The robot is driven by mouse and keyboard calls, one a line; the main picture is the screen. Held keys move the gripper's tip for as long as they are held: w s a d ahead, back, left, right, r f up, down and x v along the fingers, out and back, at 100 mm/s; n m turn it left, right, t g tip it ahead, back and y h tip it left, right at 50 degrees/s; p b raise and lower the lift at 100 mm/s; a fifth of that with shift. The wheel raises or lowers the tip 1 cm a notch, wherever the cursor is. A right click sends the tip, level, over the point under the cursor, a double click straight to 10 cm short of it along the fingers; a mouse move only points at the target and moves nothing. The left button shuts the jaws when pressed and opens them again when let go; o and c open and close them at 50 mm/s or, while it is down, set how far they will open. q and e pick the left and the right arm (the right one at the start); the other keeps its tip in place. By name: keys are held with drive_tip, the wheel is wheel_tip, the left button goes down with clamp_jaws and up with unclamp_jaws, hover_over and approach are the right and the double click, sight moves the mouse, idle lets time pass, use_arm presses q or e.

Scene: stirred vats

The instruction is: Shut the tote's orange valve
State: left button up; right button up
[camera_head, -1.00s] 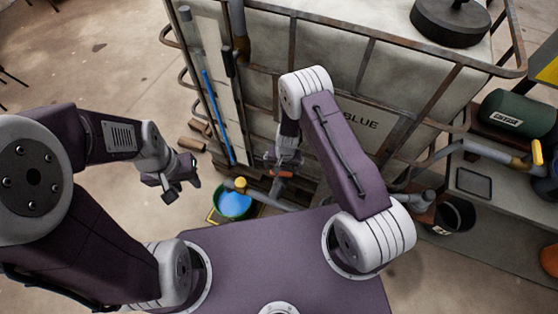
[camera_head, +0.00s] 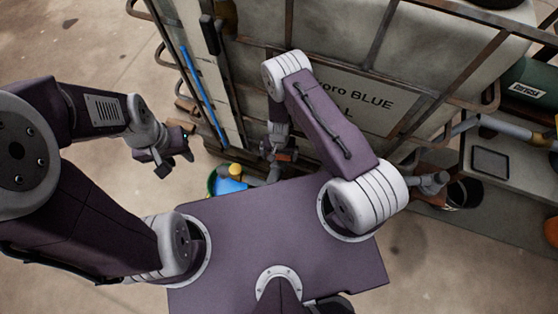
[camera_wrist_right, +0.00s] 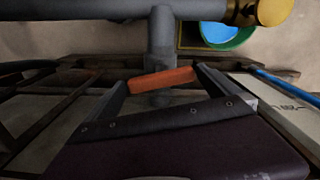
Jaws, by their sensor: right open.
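The tote (camera_head: 335,62) is a pale tank in a rusty cage, with a label reading "BLUE". Its orange valve handle (camera_wrist_right: 162,81) shows in the right wrist view as a bar on a grey pipe fitting. The handle is small and partly hidden by my right arm in the head view. My right gripper (camera_wrist_right: 162,88) is open, its fingers on either side of the orange handle. Whether they touch it I cannot tell. My left gripper (camera_head: 177,163) is open and empty, left of the tote and away from the valve.
A green bucket with blue liquid (camera_head: 230,186) stands on the floor below a yellow cap (camera_wrist_right: 275,10). A blue-filled sight tube (camera_head: 203,95) runs down the tote's left side. A black bucket (camera_head: 461,194) stands at right. Open floor lies at left.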

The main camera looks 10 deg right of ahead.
sight(279, 156)
wheel_tip(279, 156, down, 2)
drive_tip(key=shift+f, duration=0.15)
use_arm(q)
drive_tip(key=shift+w+f, duration=0.1)
drive_tip(key=shift+f, duration=0.3)
use_arm(e)
drive_tip(key=c, duration=1.1)
drive_tip(key=m, duration=0.3)
drive_tip(key=o, duration=1.1)
wheel_tip(279, 156, up, 10)
drive_tip(key=p, duration=0.7)
drive_tip(key=shift+f+p, duration=0.2)
drive_tip(key=shift+p, duration=0.2)
use_arm(q)
wheel_tip(279, 156, up, 7)
use_arm(e)
drive_tip(key=shift+f, duration=0.2)
